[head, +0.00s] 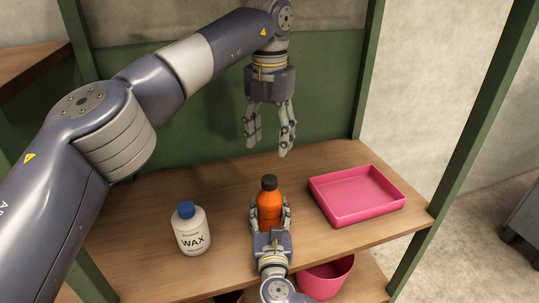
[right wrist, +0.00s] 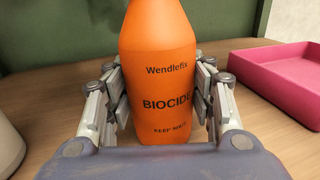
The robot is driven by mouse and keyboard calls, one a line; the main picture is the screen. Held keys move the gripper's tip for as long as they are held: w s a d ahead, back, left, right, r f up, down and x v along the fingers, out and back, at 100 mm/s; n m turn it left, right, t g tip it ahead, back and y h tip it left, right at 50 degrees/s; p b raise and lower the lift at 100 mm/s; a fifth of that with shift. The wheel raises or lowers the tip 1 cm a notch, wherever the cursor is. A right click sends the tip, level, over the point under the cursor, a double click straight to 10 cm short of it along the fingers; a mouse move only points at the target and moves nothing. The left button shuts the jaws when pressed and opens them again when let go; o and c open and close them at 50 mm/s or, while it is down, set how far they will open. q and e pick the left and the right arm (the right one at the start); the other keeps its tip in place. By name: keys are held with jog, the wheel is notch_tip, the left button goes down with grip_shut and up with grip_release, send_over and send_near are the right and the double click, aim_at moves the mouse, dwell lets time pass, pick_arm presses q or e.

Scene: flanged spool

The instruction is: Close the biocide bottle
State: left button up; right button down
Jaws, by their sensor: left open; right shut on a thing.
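The orange biocide bottle (head: 269,208) stands upright on the wooden shelf, with a dark cap (head: 269,182) on its top. I cannot tell how tightly the cap sits. In the right wrist view the bottle (right wrist: 158,75) shows its "BIOCIDE" label, and its top is out of frame. My right gripper (head: 270,222) is shut on the bottle's body, one finger on each side; it also shows in the right wrist view (right wrist: 160,105). My left gripper (head: 266,148) is open and empty, pointing down above and behind the bottle, apart from the cap.
A white wax bottle (head: 191,232) with a blue cap stands to the left on the shelf (head: 130,245). A pink tray (head: 357,196) lies to the right. A pink bin (head: 326,279) is lower, below the front edge. A green panel (head: 200,115) closes the back.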

pick_arm(q)
jog(key=shift+r, duration=0.7)
pick_arm(e)
jog(key=c, duration=0.6)
grip_release()
jog(key=s, duration=1.2)
jog(key=shift+d, duration=0.35)
pick_arm(q)
jog(key=shift+f, duration=0.1)
